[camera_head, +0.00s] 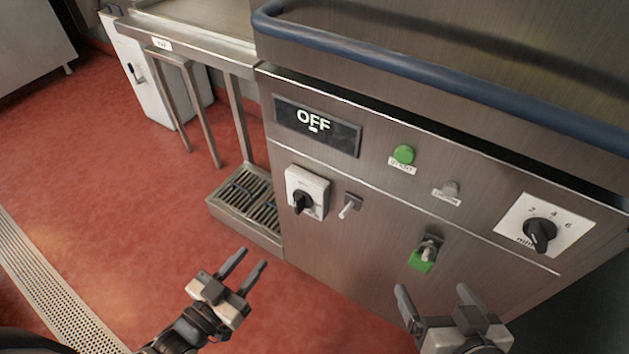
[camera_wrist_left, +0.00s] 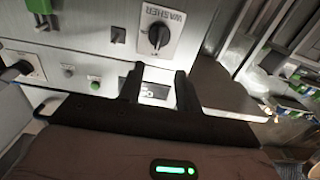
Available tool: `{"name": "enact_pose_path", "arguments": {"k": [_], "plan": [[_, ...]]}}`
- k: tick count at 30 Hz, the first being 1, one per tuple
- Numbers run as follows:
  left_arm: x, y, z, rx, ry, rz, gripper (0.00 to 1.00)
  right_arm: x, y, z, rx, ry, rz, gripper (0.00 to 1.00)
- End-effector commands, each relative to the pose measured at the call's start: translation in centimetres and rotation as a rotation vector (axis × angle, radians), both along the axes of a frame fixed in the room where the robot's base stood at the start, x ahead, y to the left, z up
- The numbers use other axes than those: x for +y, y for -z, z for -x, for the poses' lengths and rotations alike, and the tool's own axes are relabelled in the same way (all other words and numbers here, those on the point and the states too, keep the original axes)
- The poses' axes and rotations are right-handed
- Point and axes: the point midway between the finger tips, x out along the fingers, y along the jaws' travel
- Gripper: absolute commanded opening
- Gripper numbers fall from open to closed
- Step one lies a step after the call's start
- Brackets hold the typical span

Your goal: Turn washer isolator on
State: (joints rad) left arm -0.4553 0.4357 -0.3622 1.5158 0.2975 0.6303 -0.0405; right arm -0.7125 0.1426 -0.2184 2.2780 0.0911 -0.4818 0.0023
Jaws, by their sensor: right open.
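The washer isolator (camera_head: 308,190) is a white plate with a black rotary knob on the steel front panel, below the OFF display (camera_head: 317,125). It also shows in the left wrist view as a white plate marked WASHER (camera_wrist_left: 161,33). Its knob's exact setting is hard to read. My left gripper (camera_head: 243,265) is open and empty, apart from the panel, left of and below the isolator in the head view. My right gripper (camera_head: 434,291) is open and empty, below the green-tagged switch (camera_head: 424,254).
A small toggle (camera_head: 349,206) sits just right of the isolator. A green button (camera_head: 403,154), a grey button (camera_head: 449,190) and a timer dial (camera_head: 540,234) are further right. A blue rail (camera_head: 430,75) runs above. A grated step (camera_head: 250,199) stands left; red floor there is open.

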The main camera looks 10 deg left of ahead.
Motion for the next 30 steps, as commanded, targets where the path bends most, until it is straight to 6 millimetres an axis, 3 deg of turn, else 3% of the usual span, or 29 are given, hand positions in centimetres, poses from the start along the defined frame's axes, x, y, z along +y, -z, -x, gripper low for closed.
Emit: {"name": "enact_pose_path", "arguments": {"k": [22, 30], "plan": [[-3.0, 0.0, -8.1, -0.003, 0.000, 0.002, 0.35, 0.2, 2.3, 0.6, 0.005, -0.017, 0.003, 0.89], [-4.1, 0.1, -11.2, -0.003, 0.000, 0.002, 0.35, 1.0, 4.6, 0.2, 0.044, -0.038, -0.007, 0.89]]}}
